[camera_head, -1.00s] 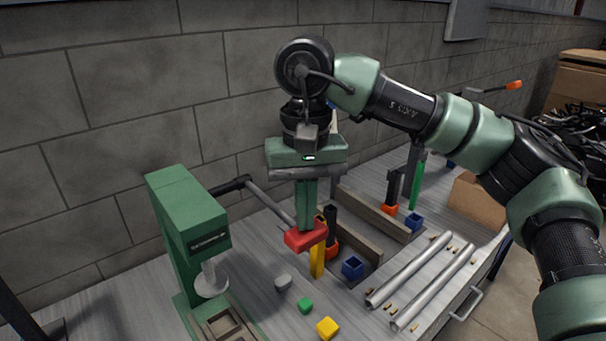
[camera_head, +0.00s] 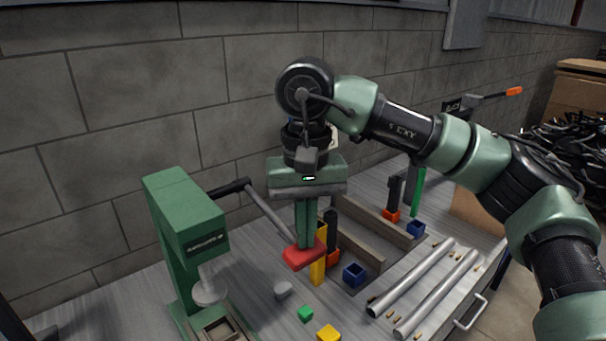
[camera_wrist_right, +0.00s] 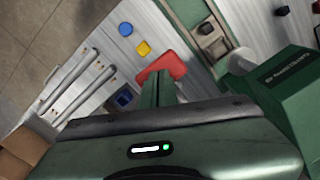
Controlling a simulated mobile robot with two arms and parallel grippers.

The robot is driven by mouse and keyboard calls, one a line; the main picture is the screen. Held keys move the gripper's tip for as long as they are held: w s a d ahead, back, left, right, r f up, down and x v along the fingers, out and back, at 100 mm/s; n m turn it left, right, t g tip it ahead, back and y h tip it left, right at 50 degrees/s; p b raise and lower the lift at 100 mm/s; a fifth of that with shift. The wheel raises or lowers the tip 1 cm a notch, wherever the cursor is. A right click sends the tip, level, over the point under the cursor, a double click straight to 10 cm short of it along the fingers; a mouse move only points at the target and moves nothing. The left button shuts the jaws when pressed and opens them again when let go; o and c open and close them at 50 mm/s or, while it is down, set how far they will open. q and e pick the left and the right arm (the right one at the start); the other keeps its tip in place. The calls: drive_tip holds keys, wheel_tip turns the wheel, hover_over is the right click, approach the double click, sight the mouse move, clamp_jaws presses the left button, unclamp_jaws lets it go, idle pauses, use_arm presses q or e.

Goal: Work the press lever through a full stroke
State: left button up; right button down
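The green press (camera_head: 185,235) stands at the left of the bench. Its grey lever (camera_head: 268,212) runs from a black pivot at the press down to a red grip (camera_head: 304,256). My right gripper (camera_head: 304,245) points down with its two green fingers close together, shut, and its tips at the top of the red grip. In the right wrist view, the red grip (camera_wrist_right: 165,64) shows just past the fingertips and sticks out beside them. The fingers hide part of the grip. The press ram (camera_head: 208,287) hangs above the press bed. My left gripper is not in view.
A yellow upright block (camera_head: 319,268) stands close beside the red grip. Metal rails (camera_head: 425,290) lie at the right. A block wall (camera_head: 140,100) runs behind.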

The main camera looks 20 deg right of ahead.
drive_tip(key=shift+f, duration=0.45)
drive_tip(key=shift+w+a+f+b, duration=0.1)
drive_tip(key=shift+w+f+b, duration=0.05)
drive_tip(key=shift+f+b, duration=0.45)
drive_tip(key=shift+w+f+b, duration=0.1)
drive_tip(key=shift+f+b, duration=0.3)
drive_tip(key=shift+f, duration=0.35)
wheel_tip(320, 180, up, 14)
drive_tip(key=p, duration=1)
